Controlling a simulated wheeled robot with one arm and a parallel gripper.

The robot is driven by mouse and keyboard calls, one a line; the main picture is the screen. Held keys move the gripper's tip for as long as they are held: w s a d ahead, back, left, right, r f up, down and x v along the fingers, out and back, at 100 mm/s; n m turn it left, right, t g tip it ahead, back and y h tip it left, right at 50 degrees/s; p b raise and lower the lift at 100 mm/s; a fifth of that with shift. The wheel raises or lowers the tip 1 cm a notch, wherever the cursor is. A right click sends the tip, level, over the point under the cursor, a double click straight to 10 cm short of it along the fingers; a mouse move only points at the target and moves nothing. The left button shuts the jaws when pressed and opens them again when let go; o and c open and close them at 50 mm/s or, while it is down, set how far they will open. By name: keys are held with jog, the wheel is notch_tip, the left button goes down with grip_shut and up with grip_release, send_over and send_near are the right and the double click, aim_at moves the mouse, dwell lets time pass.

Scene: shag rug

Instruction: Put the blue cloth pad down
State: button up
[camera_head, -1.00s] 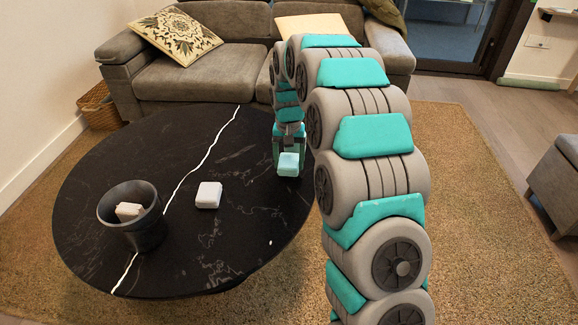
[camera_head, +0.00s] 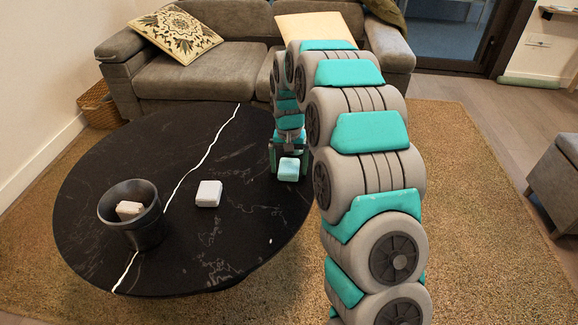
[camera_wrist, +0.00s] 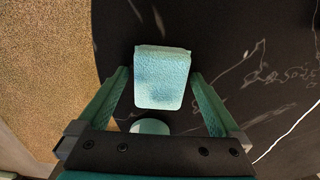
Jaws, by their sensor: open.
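The blue cloth pad (camera_head: 288,169) is a small light-blue block lying on the black round table (camera_head: 215,245), near its right edge. It also shows in the wrist view (camera_wrist: 162,78), with a shadow across its face. My gripper (camera_head: 289,160) is open above the table at the pad. In the wrist view the two green fingers (camera_wrist: 160,92) stand apart, one on each side of the pad's near end, with gaps between them and the pad. A round pale-blue shape (camera_wrist: 150,126) shows below the pad between the fingers; I cannot tell what it is.
A white pad (camera_head: 208,194) lies mid-table. A dark cup (camera_head: 146,230) stands at the left with a whitish block (camera_head: 129,209) in it. A grey sofa (camera_head: 205,75) is behind the table. The table's far left is clear.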

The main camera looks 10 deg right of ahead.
aim_at(289, 165)
notch_tip(289, 165, up, 12)
jog(key=s+r+n, duration=0.1)
jog(key=s+r, duration=0.2)
jog(key=s, duration=0.7)
jog(key=s+f+n+g, duration=0.1)
jog(key=s+f, duration=0.1)
jog(key=s, duration=1.4)
jog(key=s+f+n, duration=0.1)
jog(key=s+f, duration=0.1)
jog(key=s, duration=1.5)
jog(key=shift+s+n+g+b, duration=0.3)
jog(key=shift+g+b, duration=0.05)
jog(key=shift+g, duration=0.05)
